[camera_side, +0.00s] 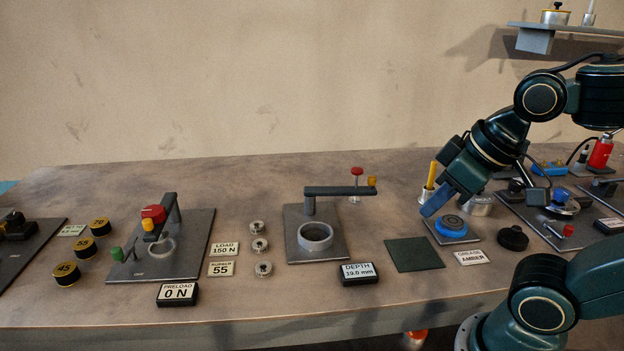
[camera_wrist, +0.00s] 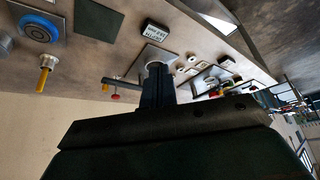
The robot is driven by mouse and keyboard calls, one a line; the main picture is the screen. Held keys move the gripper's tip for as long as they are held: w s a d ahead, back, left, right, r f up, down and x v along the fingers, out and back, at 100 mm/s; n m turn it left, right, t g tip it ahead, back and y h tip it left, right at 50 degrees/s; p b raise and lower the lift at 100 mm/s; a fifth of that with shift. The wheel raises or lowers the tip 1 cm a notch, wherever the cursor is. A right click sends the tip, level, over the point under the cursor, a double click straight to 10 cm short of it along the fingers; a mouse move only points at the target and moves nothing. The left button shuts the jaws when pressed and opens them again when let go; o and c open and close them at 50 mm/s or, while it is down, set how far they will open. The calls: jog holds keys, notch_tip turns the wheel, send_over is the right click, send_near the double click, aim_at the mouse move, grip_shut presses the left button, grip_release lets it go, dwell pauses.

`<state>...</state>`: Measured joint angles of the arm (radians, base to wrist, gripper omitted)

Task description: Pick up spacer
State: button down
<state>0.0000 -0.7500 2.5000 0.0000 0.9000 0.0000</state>
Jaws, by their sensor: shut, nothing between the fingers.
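No part is labelled as a spacer. Several small silver ring-like pieces (camera_side: 260,245), which may be spacers, stand in a column left of the depth station; they also show in the wrist view (camera_wrist: 193,58). My gripper (camera_side: 430,211) is raised at the right, close to the blue ring (camera_side: 451,228) and well right of the silver pieces. In the wrist view my gripper's dark fingers (camera_wrist: 157,72) are together with nothing visible between them. They overlap the depth station in that picture.
The depth station (camera_side: 316,238) has a grey ring and an overhead arm. A dark green mat (camera_side: 414,254) and the depth display (camera_side: 360,273) lie near it. A yellow-handled brush (camera_side: 431,176) stands behind my gripper. A black knob (camera_side: 513,238) is at right. Bare table lies in front.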

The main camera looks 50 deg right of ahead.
dwell(0.3)
jog(key=c, duration=0.9)
grip_release()
jog(key=shift+c, duration=0.2)
jog(key=w+a+r+n+g+y, duration=0.2)
jog(key=w+n, duration=0.6)
jog(key=w, duration=1)
jog(key=w+d+f+n+g+y, duration=0.2)
jog(key=w+f+n, duration=0.5)
jog(key=w, duration=0.8)
notch_tip(320, 180, down, 3)
jog(key=shift+w+d+f, duration=0.15)
jog(key=shift+w+d, duration=0.05)
jog(key=shift+d, duration=0.3)
